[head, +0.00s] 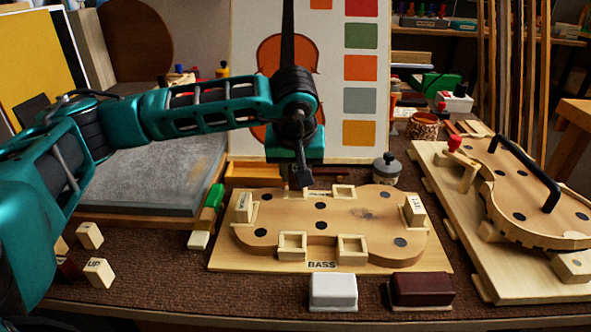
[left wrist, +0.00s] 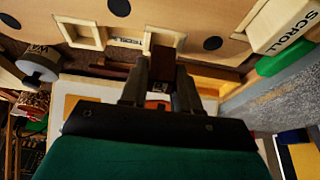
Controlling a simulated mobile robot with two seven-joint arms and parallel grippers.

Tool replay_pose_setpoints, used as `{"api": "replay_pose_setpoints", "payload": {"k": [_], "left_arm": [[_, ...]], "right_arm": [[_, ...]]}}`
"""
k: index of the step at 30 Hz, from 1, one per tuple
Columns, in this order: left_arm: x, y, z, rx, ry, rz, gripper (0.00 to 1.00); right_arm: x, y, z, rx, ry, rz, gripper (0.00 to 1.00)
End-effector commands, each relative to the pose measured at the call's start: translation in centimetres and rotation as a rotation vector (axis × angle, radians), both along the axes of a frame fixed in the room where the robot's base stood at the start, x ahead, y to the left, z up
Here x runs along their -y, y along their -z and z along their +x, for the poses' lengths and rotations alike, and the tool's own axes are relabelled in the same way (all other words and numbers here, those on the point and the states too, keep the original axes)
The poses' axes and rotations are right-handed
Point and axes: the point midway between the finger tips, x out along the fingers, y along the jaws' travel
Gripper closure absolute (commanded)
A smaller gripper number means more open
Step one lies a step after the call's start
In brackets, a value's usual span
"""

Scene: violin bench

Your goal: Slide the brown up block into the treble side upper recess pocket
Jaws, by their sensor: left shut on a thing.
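My left gripper (head: 302,184) reaches down over the far, treble edge of the violin mould (head: 380,225). In the left wrist view my left gripper (left wrist: 163,88) is shut on the brown block (left wrist: 166,47). The block's far end is at or over the pale-framed treble side pocket nearer the SCROLL end (left wrist: 232,58); I cannot tell how deep it sits. In the head view the gripper largely hides the block and this pocket. The other treble side pocket (head: 344,191) looks empty. My right gripper is not in view.
Pale blocks (head: 98,272) lie at the left. Two empty bass side pockets (head: 292,245) face the front. A white box (head: 333,290) and a dark brown box (head: 420,290) stand before the mould. A grey-lidded jar (head: 387,168) stands behind it; a violin body fixture (head: 520,215) is right.

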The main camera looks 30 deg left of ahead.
Motion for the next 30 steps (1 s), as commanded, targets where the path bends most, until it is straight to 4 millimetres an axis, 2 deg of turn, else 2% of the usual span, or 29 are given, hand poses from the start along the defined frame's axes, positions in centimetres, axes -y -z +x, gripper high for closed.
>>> {"api": "replay_pose_setpoints", "payload": {"k": [26,27,30], "left_arm": [[0.0,2.2,0.0,0.0,0.0,0.0,0.97],[0.0,2.2,0.0,0.0,0.0,0.0,0.68],[0.0,2.1,0.0,-0.001,0.0,-0.001,0.59]], "right_arm": [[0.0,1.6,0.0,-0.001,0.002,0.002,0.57],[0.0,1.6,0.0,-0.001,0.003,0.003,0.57],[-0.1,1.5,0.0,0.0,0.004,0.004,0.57]]}}
